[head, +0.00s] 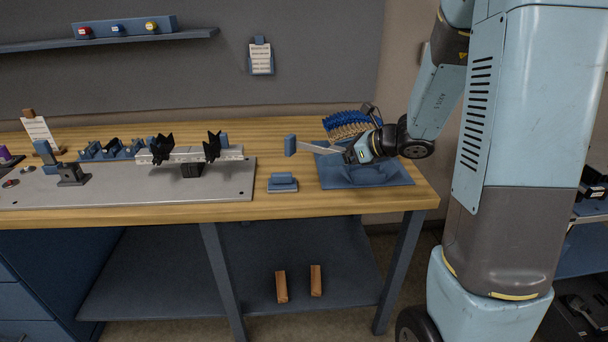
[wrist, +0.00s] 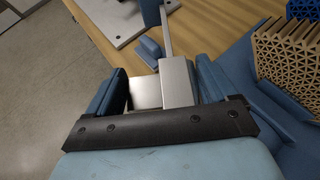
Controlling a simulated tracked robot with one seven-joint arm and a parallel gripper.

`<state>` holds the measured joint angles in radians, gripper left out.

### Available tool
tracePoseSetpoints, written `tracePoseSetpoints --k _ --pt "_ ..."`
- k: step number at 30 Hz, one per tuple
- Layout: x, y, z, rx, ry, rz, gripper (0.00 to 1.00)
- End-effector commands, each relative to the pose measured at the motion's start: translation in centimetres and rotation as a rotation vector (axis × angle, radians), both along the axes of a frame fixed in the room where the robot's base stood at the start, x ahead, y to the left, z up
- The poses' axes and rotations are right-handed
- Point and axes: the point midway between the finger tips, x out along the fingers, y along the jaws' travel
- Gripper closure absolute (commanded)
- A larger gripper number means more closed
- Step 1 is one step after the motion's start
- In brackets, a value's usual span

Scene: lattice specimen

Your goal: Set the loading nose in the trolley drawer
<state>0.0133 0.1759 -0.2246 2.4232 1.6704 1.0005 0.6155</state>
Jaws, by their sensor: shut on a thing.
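My gripper (head: 348,156) is over the right part of the bench, above a blue mat (head: 365,176), with its fingers (wrist: 164,90) shut on a silver metal piece (wrist: 178,82). A thin bar (head: 318,147) reaches left from it toward an upright blue block (head: 290,145). The bar also shows in the wrist view (wrist: 166,28). I cannot tell for sure that the held piece is the loading nose. Part of it is hidden by the fingers and the dark bracket. At the far right edge, a blue unit (head: 588,262) with dark items may be the trolley; its drawer is unclear.
A blue and tan lattice block (head: 348,124) stands behind the gripper. A small blue block (head: 283,182) sits on the bench left of the mat. A grey plate (head: 120,195) with a rail and black forked supports (head: 162,149) fills the left. Bare wood lies in front of the mat.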

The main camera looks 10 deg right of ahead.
Motion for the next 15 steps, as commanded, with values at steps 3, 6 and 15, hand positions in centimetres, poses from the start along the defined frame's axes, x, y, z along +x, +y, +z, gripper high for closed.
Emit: tracePoseSetpoints --k 3,6,15 --pt "1.7 2.1 -1.1 0.002 0.002 0.010 0.64" --pt "3.0 3.7 -2.0 0.001 0.001 0.014 0.64" --pt "5.4 6.0 -5.8 0.001 0.002 0.013 0.64"
